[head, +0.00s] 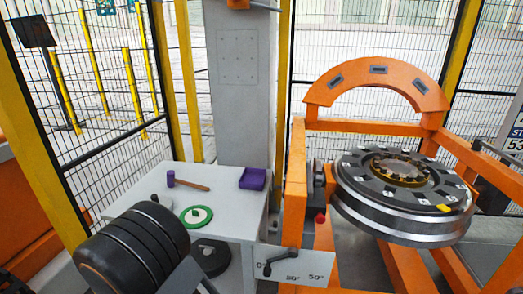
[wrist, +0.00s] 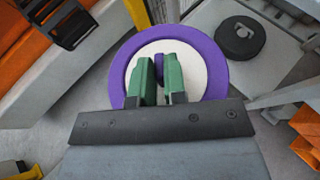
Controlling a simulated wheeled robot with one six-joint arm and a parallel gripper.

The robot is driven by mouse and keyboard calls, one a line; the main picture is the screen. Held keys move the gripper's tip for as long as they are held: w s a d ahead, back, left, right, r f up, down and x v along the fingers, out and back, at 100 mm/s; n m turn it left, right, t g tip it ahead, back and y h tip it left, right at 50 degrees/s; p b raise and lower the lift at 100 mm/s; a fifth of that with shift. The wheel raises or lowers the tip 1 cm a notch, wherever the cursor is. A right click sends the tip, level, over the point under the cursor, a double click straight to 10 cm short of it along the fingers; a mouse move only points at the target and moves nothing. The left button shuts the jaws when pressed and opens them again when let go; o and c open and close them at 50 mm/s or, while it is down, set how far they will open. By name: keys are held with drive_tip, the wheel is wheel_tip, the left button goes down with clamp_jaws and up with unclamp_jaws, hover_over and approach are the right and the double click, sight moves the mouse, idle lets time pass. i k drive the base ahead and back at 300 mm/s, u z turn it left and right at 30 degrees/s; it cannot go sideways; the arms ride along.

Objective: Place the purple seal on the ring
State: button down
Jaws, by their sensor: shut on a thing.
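The purple seal (wrist: 122,62) is a round disc with a purple rim, a pale face and a small purple grip in its middle. My gripper (wrist: 161,68) has green fingers and is shut on that grip in the wrist view. The seal and gripper do not show in the head view. A large metal wheel (head: 385,222) lies flat on the orange gantry at the right, with dark segments on its top. A brass-coloured toothed ring (head: 378,170) surrounds its centre opening. I cannot tell for certain which ring the task names.
A white table (head: 225,220) carries a purple-headed mallet (head: 190,184), a purple tray (head: 253,180) and a green-rimmed disc (head: 184,222). A yellow block (head: 444,208) sits on the wheel. An orange arch (head: 320,92) stands behind it. A black disc (wrist: 242,40) lies low down.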

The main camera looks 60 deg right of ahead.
sight(400, 168)
drive_tip(key=u, duration=0.8)
drive_tip(key=k, duration=1.9)
drive_tip(key=z, duration=0.95)
